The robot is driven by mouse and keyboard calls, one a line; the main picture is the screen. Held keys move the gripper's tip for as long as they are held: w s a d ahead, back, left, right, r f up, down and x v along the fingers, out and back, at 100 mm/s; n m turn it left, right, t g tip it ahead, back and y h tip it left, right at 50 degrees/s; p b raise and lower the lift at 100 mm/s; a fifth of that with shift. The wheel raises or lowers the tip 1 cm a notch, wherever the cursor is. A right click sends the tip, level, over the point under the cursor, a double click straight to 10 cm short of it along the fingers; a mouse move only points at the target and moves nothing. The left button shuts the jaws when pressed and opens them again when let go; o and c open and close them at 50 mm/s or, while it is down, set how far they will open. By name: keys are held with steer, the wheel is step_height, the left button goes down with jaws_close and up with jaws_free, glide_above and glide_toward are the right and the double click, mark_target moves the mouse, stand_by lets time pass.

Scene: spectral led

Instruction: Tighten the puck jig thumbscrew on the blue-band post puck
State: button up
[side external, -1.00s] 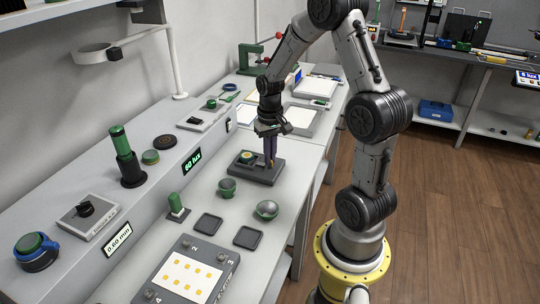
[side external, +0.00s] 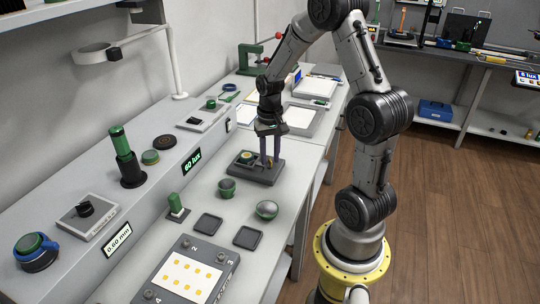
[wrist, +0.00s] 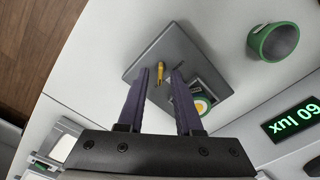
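The puck jig is a dark grey plate (side external: 262,177), also seen in the wrist view (wrist: 188,43). A small yellow thumbscrew (wrist: 160,75) stands up from it. A round puck with a white and yellow top and green rim (wrist: 203,106) sits in the jig beside the thumbscrew; it also shows in the side view (side external: 247,157). I cannot make out a blue band on it. My gripper (wrist: 161,72) points down over the jig with its two dark purple fingers apart. The thumbscrew appears between the fingertips, with no clear contact. One finger partly hides the puck's holder.
Green cups (side external: 226,188) and (side external: 267,209) stand in front of the jig, one also in the wrist view (wrist: 274,42). Two dark square trays (side external: 207,225) and (side external: 251,237) lie nearer. A raised shelf with a lux display (side external: 192,161) runs along the left.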

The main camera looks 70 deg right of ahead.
mark_target(270, 159)
steer(key=shift+r, duration=0.1)
step_height(270, 159, up, 14)
stand_by(0.7)
steer(key=shift+f, duration=0.2)
stand_by(0.3)
steer(key=s+a+r+n+t, duration=0.25)
steer(key=a+r+n, duration=0.35)
steer(key=a, duration=0.8)
steer(key=s+a+f+n+t, duration=0.2)
steer(key=s+a+n+t, duration=0.1)
steer(key=s+a, duration=0.3)
steer(key=s+n, duration=0.1)
steer(key=s, duration=0.1)
steer(key=shift+s+f, duration=0.2)
steer(key=shift+s, duration=0.15)
